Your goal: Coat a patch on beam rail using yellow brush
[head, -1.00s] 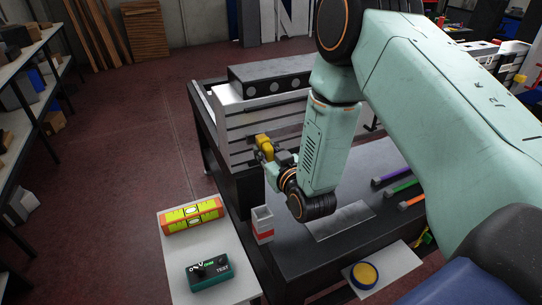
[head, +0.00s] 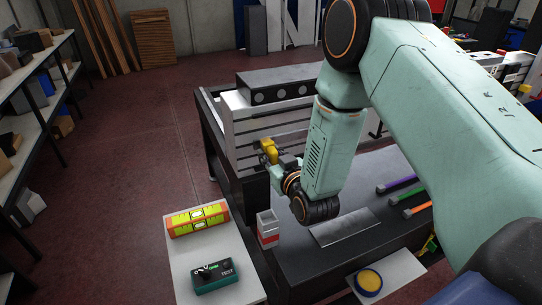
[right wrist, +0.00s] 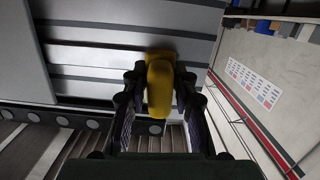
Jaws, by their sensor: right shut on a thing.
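The yellow brush (head: 268,150) is in my right gripper (head: 277,164), in front of a pale block with long horizontal slots (head: 245,135). In the right wrist view, the brush's yellow handle (right wrist: 160,85) sits between the two fingers of my right gripper (right wrist: 156,92), which are shut on it. The brush's far end points at the slotted face; whether it touches is unclear. A dark grey beam with round holes (head: 285,93) lies along the top of the slotted block. No coated patch can be made out. My left gripper is not in view.
Purple, green and orange handled tools (head: 412,195) lie on the dark table (head: 300,260) at right. A flat metal plate (head: 345,228), a red and white box (head: 268,228), an orange level (head: 198,219), a green tester (head: 213,275) and a yellow-lidded tin (head: 369,281) are nearby.

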